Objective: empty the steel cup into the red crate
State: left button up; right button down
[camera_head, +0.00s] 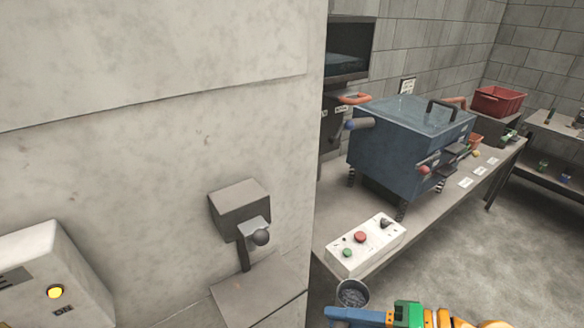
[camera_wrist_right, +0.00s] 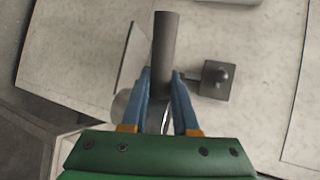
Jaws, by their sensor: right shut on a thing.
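The steel cup (camera_head: 353,292) is at the bottom of the head view, mouth up, with dark grainy contents showing inside. My right gripper (camera_head: 330,314) is shut on it; its blue fingers cross in front of the cup's lower part. In the right wrist view the fingers (camera_wrist_right: 161,78) close around a dark grey cylindrical part (camera_wrist_right: 166,45); I cannot tell which part of the cup this is. The red crate (camera_head: 498,101) stands far off at the back right of the head view, well away from the gripper. My left gripper is not in view.
A pale wall fills the left, with a lever box (camera_head: 240,207) on it. A bench (camera_head: 335,208) carries a white button box (camera_head: 366,245) and a large blue machine (camera_head: 408,145) between cup and crate. Grey floor (camera_head: 455,260) at right is clear; another table (camera_head: 555,130) stands beyond.

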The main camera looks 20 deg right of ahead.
aim_at(498, 102)
jog(key=i+l, duration=0.1)
jog(key=l, duration=0.85)
jog(key=i+l+u, duration=0.1)
jog(key=l, duration=0.8)
jog(key=i+l, duration=0.1)
jog(key=l, duration=0.85)
jog(key=i+l, duration=0.15)
jog(key=l, duration=0.55)
jog(key=i+l+u, duration=0.1)
jog(key=l, duration=0.55)
jog(key=i+l+u, duration=0.1)
jog(key=l, duration=0.6)
jog(key=i+l, duration=0.1)
jog(key=l, duration=0.6)
jog(key=i+l, duration=0.1)
jog(key=l, duration=0.45)
jog(key=i+l, duration=0.15)
jog(key=l, duration=0.45)
jog(key=i+l+u, duration=0.1)
jog(key=l, duration=0.45)
jog(key=i+l, duration=0.1)
jog(key=l, duration=0.5)
jog(key=i+l+u, duration=0.1)
jog(key=l, duration=0.45)
jog(key=i+l, duration=0.1)
jog(key=l, duration=0.5)
jog(key=i+j, duration=0.2)
jog(key=i, duration=0.25)
